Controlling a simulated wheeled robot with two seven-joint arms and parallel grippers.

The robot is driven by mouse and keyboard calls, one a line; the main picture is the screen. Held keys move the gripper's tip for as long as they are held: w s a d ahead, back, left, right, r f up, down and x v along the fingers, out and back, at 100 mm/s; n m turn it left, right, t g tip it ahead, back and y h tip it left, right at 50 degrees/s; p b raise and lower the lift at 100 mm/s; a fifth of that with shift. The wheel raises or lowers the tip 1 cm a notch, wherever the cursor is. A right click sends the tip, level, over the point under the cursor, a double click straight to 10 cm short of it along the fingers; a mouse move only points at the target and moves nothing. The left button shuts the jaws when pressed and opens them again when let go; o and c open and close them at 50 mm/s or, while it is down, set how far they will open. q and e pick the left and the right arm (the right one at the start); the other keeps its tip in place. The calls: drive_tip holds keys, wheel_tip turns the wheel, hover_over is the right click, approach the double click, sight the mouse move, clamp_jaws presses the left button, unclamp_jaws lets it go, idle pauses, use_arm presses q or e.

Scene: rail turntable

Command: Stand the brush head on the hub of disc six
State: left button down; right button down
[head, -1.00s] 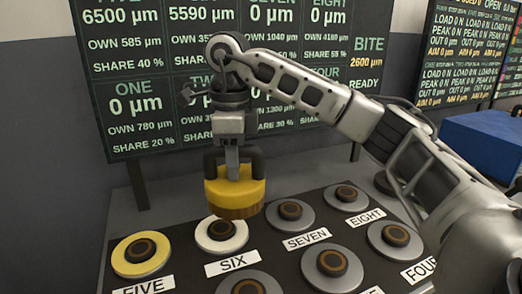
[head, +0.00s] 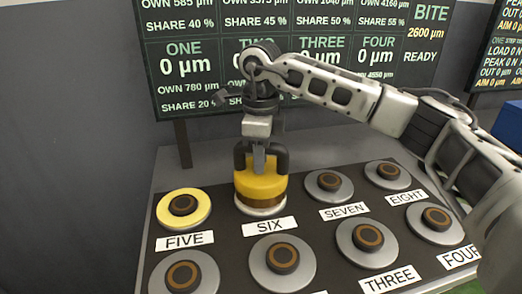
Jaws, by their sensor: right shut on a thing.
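The brush head (head: 261,184), a yellow block with brown bristles below, is upright over disc six (head: 262,211). It covers that disc's hub and most of its pale top; only the front rim shows. The bristles look to be at or just above the hub; I cannot tell if they touch. My right gripper (head: 261,160) is shut on the brush head's dark handle from above. The label SIX (head: 270,225) lies in front of the disc. My left gripper is not in view.
Yellow-topped disc five (head: 183,207) is to the left and grey disc seven (head: 329,185) to the right, both with bare dark hubs. Disc eight (head: 387,175) and a front row of discs share the dark panel. A large readout board (head: 200,65) stands behind.

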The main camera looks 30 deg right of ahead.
drive_tip(key=c, duration=1.2)
unclamp_jaws()
drive_tip(key=shift+f, duration=0.1)
drive_tip(key=shift+r, duration=0.2)
wheel_tip(320, 180, up, 11)
drive_tip(key=shift+r, duration=0.45)
